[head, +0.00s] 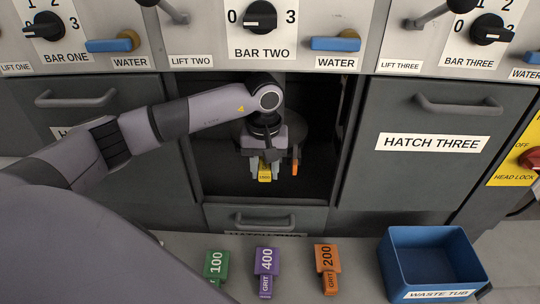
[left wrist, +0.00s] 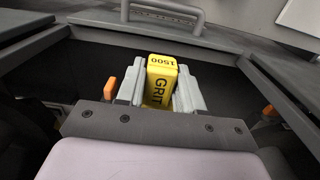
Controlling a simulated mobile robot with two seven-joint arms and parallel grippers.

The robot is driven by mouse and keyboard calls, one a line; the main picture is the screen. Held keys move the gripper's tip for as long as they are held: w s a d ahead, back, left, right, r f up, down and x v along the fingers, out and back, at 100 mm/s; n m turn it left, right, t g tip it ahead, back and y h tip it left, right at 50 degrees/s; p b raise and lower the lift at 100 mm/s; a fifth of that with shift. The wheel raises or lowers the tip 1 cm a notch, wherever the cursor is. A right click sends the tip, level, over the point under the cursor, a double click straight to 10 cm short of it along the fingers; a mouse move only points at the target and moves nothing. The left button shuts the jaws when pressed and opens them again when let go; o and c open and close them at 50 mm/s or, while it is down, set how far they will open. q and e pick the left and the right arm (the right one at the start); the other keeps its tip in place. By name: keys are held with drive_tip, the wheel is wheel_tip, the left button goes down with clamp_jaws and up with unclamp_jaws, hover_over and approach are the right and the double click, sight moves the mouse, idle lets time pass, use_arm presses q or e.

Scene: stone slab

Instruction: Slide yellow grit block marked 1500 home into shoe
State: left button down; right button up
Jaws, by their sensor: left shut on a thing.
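My left gripper (head: 264,172) reaches into the open bay under BAR TWO. It is shut on the yellow grit block (head: 265,178) marked 1500. In the left wrist view the yellow block (left wrist: 161,80) sits between the two grey fingers, its 1500 end facing away from the wrist. A dark round head (head: 240,130) shows partly behind the gripper in the bay. My right gripper is out of view.
Green 100 (head: 216,264), purple 400 (head: 266,270) and orange 200 (head: 327,266) blocks lie on the front ledge. A blue waste tub (head: 455,252) stands at right. The lowered HATCH TWO door (head: 225,216) and bay walls bound the opening.

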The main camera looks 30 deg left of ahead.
use_arm(q)
drive_tip(key=shift+s, duration=0.1)
drive_tip(key=shift+b, duration=0.3)
wheel_tip(320, 180, down, 6)
drive_tip(key=b, duration=0.5)
idle(0.5)
drive_tip(key=shift+f+b, duration=0.4)
drive_tip(key=shift+b, duration=0.5)
idle(0.8)
drive_tip(key=shift+w+a+b, duration=0.45)
drive_tip(key=shift+w, duration=0.35)
drive_tip(key=shift+w+a+b, duration=0.45)
drive_tip(key=shift+w, duration=0.35)
idle(0.8)
drive_tip(key=shift+w+a+b, duration=0.35)
drive_tip(key=shift+w+a, duration=0.15)
drive_tip(key=shift+w, duration=0.3)
drive_tip(key=shift+w+a+b, duration=0.3)
drive_tip(key=shift+w+a, duration=0.15)
drive_tip(key=shift+w, duration=0.3)
idle(0.7)
